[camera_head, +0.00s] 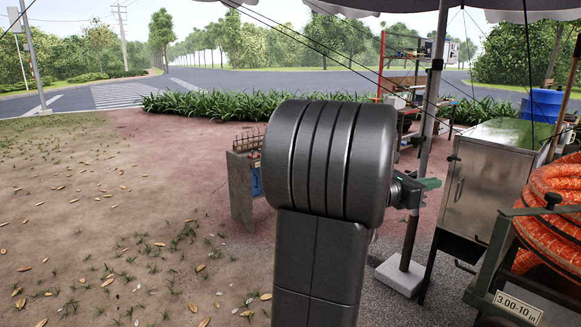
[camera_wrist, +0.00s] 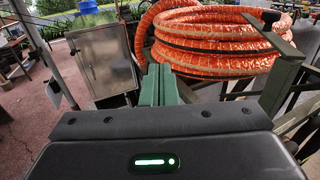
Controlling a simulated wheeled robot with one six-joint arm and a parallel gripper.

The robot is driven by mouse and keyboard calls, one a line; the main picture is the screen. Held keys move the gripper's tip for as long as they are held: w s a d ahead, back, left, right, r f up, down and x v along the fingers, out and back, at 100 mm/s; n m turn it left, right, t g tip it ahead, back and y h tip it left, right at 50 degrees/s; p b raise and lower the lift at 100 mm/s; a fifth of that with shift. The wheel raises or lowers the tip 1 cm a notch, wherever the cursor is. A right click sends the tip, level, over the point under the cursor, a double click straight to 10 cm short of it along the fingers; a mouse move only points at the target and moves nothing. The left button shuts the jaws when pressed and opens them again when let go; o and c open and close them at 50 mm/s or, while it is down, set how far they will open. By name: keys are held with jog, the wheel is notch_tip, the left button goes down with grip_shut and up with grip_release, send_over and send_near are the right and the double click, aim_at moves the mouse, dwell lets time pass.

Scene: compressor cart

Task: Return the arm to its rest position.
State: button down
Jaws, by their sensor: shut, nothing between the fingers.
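My arm fills the middle of the head view as a thick dark joint and link. My gripper shows partly behind it at the right, with its green fingers (camera_head: 430,184) pointing right. In the wrist view my gripper's two green fingers (camera_wrist: 159,85) stand side by side and touching, with nothing between them. Beyond them are a coiled orange hose (camera_wrist: 215,40) and a steel cabinet (camera_wrist: 103,62). The fingers are apart from both.
In the head view the steel cabinet (camera_head: 482,182) and the orange hose (camera_head: 553,215) on a green frame (camera_head: 500,255) stand at the right. A canopy pole (camera_head: 424,130) rises from a white block (camera_head: 401,277). A metal stand (camera_head: 243,187) is behind my arm. The left ground is open.

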jog(key=shift+s+a+n+t+y, duration=0.45)
jog(key=shift+a+n+t, duration=0.2)
jog(key=shift+t, duration=0.25)
